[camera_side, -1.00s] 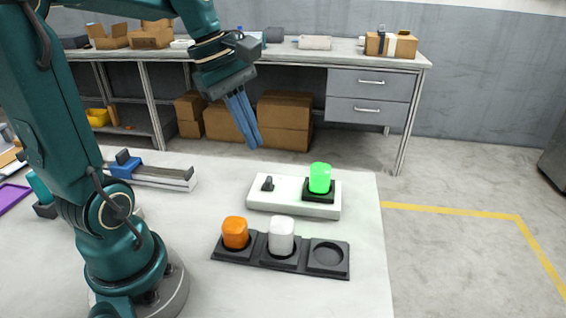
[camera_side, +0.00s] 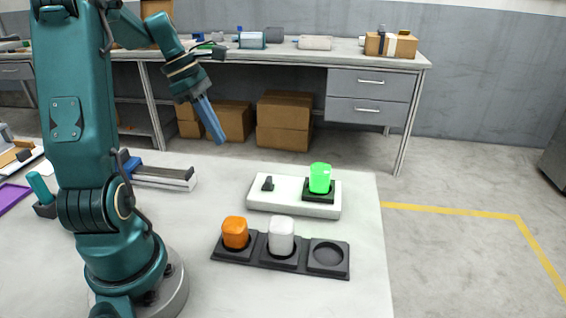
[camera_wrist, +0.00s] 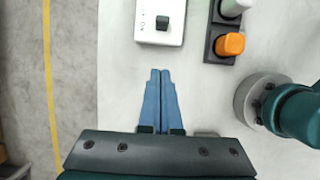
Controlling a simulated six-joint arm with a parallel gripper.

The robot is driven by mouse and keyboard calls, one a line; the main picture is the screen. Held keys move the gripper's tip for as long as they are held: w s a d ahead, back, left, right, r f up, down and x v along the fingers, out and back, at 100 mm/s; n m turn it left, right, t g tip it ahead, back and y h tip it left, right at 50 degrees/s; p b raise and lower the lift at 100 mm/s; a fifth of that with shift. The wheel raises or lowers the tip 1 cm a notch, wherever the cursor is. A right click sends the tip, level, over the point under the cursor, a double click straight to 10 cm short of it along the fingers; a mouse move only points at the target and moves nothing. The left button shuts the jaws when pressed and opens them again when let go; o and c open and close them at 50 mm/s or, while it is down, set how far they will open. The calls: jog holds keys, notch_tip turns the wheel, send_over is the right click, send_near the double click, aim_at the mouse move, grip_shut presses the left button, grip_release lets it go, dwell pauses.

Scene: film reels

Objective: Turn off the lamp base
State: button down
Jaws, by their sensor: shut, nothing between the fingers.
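The white lamp base (camera_side: 290,207) lies on the white table with a glowing green lamp cap (camera_side: 320,178) in its dark socket at the right. A small dark switch (camera_side: 268,184) stands at its left end. In the wrist view the base's switch end (camera_wrist: 148,30) is at the top, with the switch (camera_wrist: 162,22) and small markings beside it. My gripper (camera_side: 218,138) is shut and empty, in the air above the table's back part, left of the base. In the wrist view its blue fingers (camera_wrist: 160,75) are together, pointing toward the base but apart from it.
A dark three-place tray (camera_side: 262,262) in front of the base holds an orange cap (camera_side: 235,232) and a white cap (camera_side: 281,236); its right place is empty. A grey rail device with a blue part (camera_side: 160,175) lies to the left. The table's front right is clear.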

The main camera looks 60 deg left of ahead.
aim_at(268, 178)
jog(key=x, duration=1)
jog(key=shift+s+d+f, duration=0.1)
jog(key=shift+w+d, duration=0.8)
jog(key=shift+w, duration=0.15)
jog(key=shift+w+d, duration=0.5)
jog(key=shift+w, duration=0.05)
jog(key=shift+w+d, duration=0.85)
